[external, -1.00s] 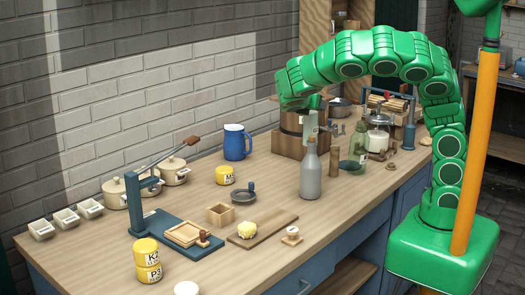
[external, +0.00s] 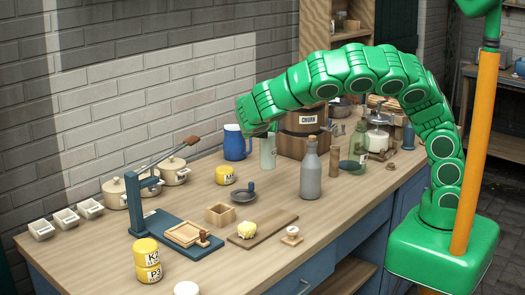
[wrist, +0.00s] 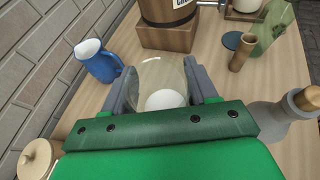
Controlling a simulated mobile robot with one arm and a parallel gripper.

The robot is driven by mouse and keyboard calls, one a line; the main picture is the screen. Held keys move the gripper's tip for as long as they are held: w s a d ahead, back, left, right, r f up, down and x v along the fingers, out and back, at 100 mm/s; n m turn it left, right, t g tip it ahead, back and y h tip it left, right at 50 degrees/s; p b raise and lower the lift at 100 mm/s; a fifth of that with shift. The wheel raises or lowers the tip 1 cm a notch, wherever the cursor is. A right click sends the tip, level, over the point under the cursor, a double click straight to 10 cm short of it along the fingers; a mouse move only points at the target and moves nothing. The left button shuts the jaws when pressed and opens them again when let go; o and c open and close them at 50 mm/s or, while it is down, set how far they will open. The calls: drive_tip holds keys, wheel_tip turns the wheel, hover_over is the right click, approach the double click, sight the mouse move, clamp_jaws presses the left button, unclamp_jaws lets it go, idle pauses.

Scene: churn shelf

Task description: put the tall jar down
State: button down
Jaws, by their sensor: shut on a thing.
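The tall jar (external: 267,152) is clear, pale glass and stands upright between the blue mug and the wooden churn in the external view. In the wrist view, the jar (wrist: 158,74) sits between the two grey fingers, with something white low inside it or seen through it. My gripper (wrist: 163,88) is shut on the jar; in the external view my gripper (external: 263,131) is at the jar's top, partly hidden by my wrist. The jar's bottom is close to the tabletop; I cannot tell if it touches.
The blue mug (external: 236,143) is close on the left, the churn (external: 303,132) behind on the right. A grey corked bottle (external: 311,175) and a green bottle (external: 358,150) stand to the right. The tabletop (external: 285,190) in front of the jar is bare.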

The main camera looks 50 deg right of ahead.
sight(269, 145)
drive_tip(key=shift+f, duration=3.65)
drive_tip(key=shift+c, duration=1.6)
unclamp_jaws()
drive_tip(key=shift+a+r, duration=0.2)
drive_tip(key=shift+r, duration=0.05)
drive_tip(key=v, duration=1.1)
drive_tip(key=shift+a, duration=0.2)
drive_tip(key=shift+s, duration=0.15)
